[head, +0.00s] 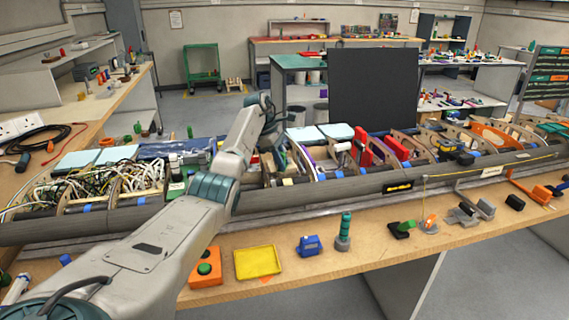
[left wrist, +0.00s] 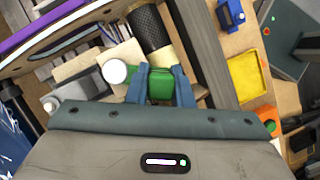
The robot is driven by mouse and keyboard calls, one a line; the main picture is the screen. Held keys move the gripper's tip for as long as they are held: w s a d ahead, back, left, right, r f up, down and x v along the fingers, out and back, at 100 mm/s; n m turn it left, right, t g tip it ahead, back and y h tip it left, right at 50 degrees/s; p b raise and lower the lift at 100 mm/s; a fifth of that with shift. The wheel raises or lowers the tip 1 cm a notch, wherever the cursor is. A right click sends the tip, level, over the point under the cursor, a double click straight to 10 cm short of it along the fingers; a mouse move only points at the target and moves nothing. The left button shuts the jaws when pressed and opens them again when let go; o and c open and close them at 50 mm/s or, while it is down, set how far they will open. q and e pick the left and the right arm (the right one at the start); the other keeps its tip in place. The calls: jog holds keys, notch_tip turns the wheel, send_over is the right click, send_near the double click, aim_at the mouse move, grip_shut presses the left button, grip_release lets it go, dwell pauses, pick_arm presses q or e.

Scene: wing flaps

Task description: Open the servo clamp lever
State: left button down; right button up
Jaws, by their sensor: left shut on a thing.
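My left gripper (head: 279,152) reaches down into an open bay of the long wing (head: 270,199). In the left wrist view its blue fingers (left wrist: 160,86) are shut on a green block, which looks like the handle of the servo clamp lever (left wrist: 160,84). A black knurled cylinder (left wrist: 150,27) lies just beyond the green handle. A round white knob (left wrist: 115,72) sits to its left, apart from the fingers. In the head view my arm and gripper hide the lever. How far the lever is turned cannot be told. My right gripper is not in view.
Wing ribs and the dark front edge flank the bay. On the bench in front lie a yellow tray (head: 271,263), an orange button box (head: 205,281), a blue clamp (head: 309,246) and a green-topped post (head: 344,228). Bundled wires (head: 110,180) fill the bay to the left.

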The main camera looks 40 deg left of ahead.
pick_arm(q)
jog(key=shift+a+m, duration=0.2)
jog(key=shift+m, duration=0.2)
jog(key=c, duration=1.3)
grip_release()
jog(key=shift+a+r+b, duration=0.15)
jog(key=shift+r+b, duration=0.15)
jog(key=shift+r, duration=0.05)
jog(key=shift+b+v, duration=0.8)
jog(key=shift+v, duration=4.2)
